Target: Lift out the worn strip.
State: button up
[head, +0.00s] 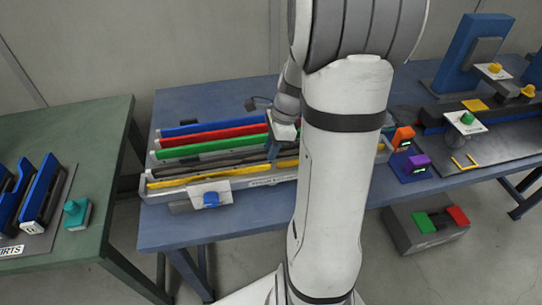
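A rack (150,188) on the blue table holds several long parallel strips: a blue strip (207,127), a red strip (212,135), a green strip (212,147), a dark strip (205,162) and a yellow strip (225,174) at the front. I cannot tell from this view which strip is worn. My gripper (273,153) points down over the right part of the rack, near the green, dark and yellow strips. I cannot tell whether its fingers touch a strip or are open. My arm hides the right part of the rack.
A white plate with a blue knob (211,199) stands at the rack's front. Orange (403,135) and purple (417,161) blocks sit right of my arm. A green table (100,125) is at left. A grey box (425,228) with green and red pads stands on the floor.

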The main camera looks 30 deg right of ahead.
grip_shut()
dwell(0.3)
